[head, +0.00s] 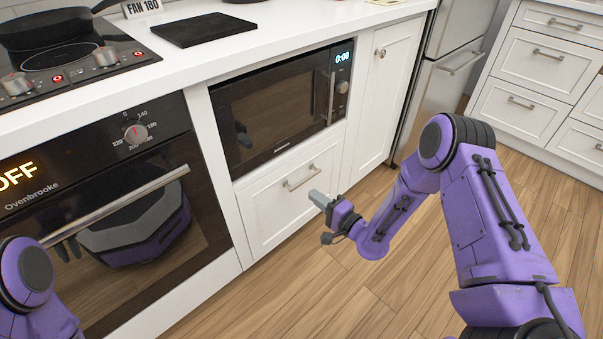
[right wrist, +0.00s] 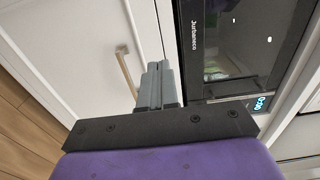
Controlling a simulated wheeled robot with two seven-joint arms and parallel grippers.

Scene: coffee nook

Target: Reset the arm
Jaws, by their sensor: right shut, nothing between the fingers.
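My right arm (head: 490,215) reaches in from the right, bent at the elbow. Its gripper (head: 319,199) is in front of the white drawer below the microwave, apart from the drawer handle. In the right wrist view the two grey fingers (right wrist: 157,85) are together with nothing between them. My left arm (head: 38,290) shows only in part at the lower left edge. The left gripper is out of view.
The built-in microwave (head: 275,105) is closed. The drawer (head: 290,195) and its handle (head: 300,177) are near my right gripper. The oven (head: 105,200) is closed at left. A black board (head: 203,30) lies on the counter. The wooden floor (head: 330,290) is clear.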

